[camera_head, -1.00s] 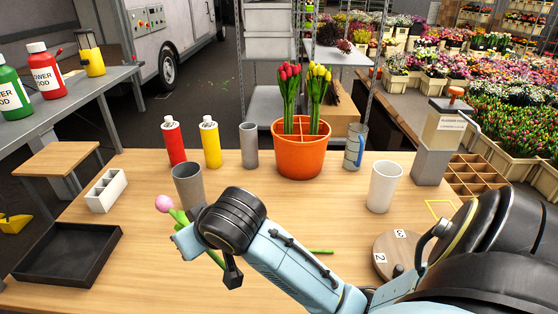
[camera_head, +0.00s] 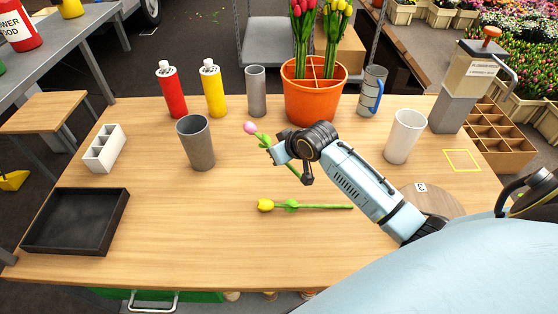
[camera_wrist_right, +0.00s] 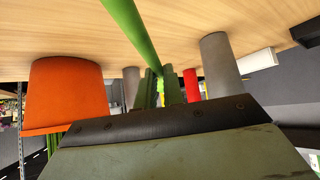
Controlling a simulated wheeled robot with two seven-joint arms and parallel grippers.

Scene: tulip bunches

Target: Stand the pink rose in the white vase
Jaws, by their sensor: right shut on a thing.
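The pink rose (camera_head: 250,128) is in my right gripper (camera_head: 274,151), which is shut on its green stem. The bloom points up and left, and the stem slants down to the right behind the gripper. In the right wrist view the green stem (camera_wrist_right: 135,30) crosses by the fingers (camera_wrist_right: 155,88). The white vase (camera_head: 404,137) stands upright on the table, to the right of the gripper and apart from it. I see nothing sticking out of it. My left gripper is not in view.
A yellow tulip (camera_head: 266,205) lies in front of the arm. An orange pot (camera_head: 316,100) with tulips stands behind the gripper. A grey cup (camera_head: 196,144) stands left, a black tray (camera_head: 75,222) front left, and a round wooden board (camera_head: 436,200) right. The front middle is clear.

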